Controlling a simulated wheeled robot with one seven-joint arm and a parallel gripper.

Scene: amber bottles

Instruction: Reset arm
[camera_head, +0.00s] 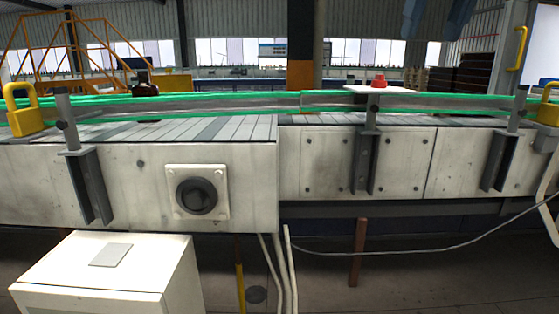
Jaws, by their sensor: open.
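The rest of my arm is out of the picture. The gripper appears above the far side of the conveyor (210,128). No amber bottle can be made out.
The conveyor crosses the view, with green-edged guide rails (215,101) on metal brackets (87,185). A white cabinet (105,270) stands front left. A cable (400,250) hangs at right.

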